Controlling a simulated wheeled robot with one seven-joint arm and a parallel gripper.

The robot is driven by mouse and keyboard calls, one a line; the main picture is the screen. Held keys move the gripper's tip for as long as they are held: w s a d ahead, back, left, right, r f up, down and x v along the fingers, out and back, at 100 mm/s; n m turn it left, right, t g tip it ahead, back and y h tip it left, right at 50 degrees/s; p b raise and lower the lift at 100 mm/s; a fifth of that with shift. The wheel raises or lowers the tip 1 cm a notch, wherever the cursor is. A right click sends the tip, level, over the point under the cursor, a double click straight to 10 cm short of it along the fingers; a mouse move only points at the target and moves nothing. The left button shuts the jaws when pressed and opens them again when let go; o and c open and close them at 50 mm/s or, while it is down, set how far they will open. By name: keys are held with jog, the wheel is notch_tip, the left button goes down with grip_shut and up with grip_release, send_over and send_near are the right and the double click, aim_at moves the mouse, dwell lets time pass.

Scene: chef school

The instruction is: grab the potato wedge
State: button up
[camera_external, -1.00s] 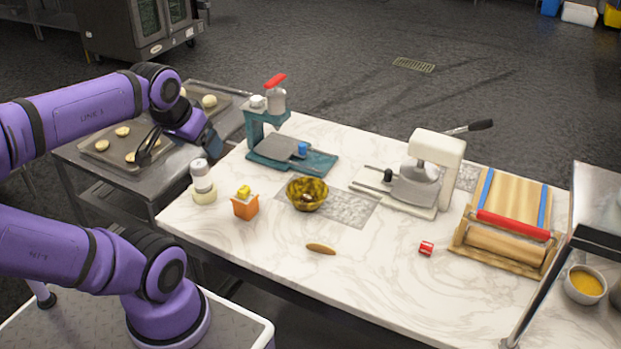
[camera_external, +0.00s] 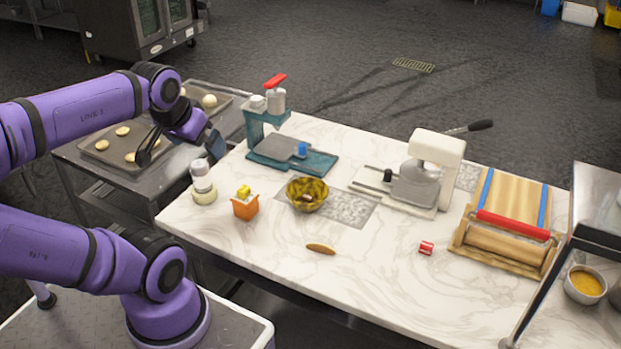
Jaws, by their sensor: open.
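A small brown potato wedge (camera_external: 321,249) lies flat on the white marble table (camera_external: 380,285), near its front edge. My gripper (camera_external: 146,152) hangs over the metal side table with trays at the left, well to the left of and behind the wedge. It is open, and I see nothing between its fingers. Nothing covers the wedge.
A patterned bowl (camera_external: 307,194) stands behind the wedge, with an orange box (camera_external: 245,207) and a white-capped shaker (camera_external: 202,182) to its left. A teal press (camera_external: 290,155) and a white slicer (camera_external: 425,175) stand farther back. A small red item (camera_external: 426,248) lies right. Marble around the wedge is clear.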

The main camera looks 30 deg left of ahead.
jog(key=w+d+f+n+g, duration=0.1)
jog(key=w+d+f, duration=0.35)
jog(key=w, duration=0.35)
jog(key=w+d+f+g, duration=0.2)
jog(key=w+d+f, duration=0.2)
jog(key=w+f, duration=0.25)
jog(key=shift+w+d+f+n+g, duration=0.25)
jog(key=shift+w+d+f, duration=1.05)
jog(key=shift+f, duration=3.35)
jog(key=shift+w+d+f+g, duration=0.55)
jog(key=shift+d+f, duration=1.35)
jog(key=shift+f, duration=2.8)
jog(key=shift+w+d+f+n+g, duration=0.25)
jog(key=shift+w+d+f, duration=1.05)
jog(key=shift+f, duration=3.35)
jog(key=shift+s+d, duration=0.3)
jog(key=shift+s, duration=0.05)
jog(key=c, duration=0.6)
jog(key=shift+c, duration=0.2)
